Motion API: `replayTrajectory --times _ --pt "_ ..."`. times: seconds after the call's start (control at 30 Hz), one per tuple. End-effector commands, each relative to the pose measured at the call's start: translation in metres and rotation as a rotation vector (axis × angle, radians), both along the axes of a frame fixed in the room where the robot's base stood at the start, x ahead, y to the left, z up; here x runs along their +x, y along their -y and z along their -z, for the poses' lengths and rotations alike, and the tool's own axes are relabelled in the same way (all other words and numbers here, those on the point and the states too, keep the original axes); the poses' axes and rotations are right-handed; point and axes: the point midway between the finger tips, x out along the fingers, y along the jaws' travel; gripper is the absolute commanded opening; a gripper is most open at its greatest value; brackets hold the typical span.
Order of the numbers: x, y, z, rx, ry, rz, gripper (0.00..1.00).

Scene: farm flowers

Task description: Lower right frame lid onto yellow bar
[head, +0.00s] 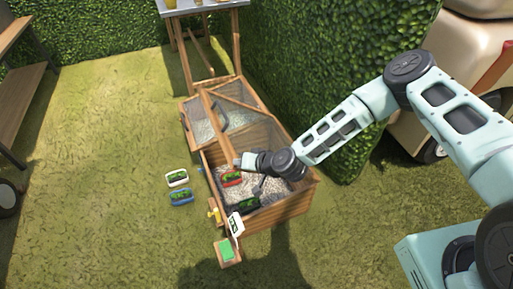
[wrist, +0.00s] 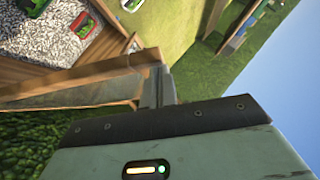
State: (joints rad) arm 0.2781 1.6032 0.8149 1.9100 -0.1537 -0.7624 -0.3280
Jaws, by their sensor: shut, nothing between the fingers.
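The wooden cold frame stands on the grass in the head view, its right bay open with pale gravel inside. The right frame lid (head: 215,128) is raised and tilted, with wooden rails around a see-through pane. It also fills the left middle of the wrist view (wrist: 85,76). My gripper (head: 241,162) is at the lid's free edge; in the wrist view its shut fingers (wrist: 160,88) are close beside the end of the wooden rail. I cannot tell whether they touch. A small yellow piece (head: 213,211), perhaps the yellow bar, shows at the frame's front wall.
A red planter (head: 231,178) lies on the gravel. White (head: 177,178) and blue (head: 181,197) planters sit on the grass to the left. A wooden box with a green top (head: 227,251) stands in front. A hedge (head: 330,80) rises behind.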

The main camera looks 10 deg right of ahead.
Motion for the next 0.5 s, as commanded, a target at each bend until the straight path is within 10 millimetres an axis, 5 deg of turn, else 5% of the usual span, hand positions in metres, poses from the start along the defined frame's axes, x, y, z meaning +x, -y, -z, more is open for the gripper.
replayTrajectory --times 0.5 --pt "-0.025 -0.091 0.142 -0.295 0.083 -0.005 0.00"
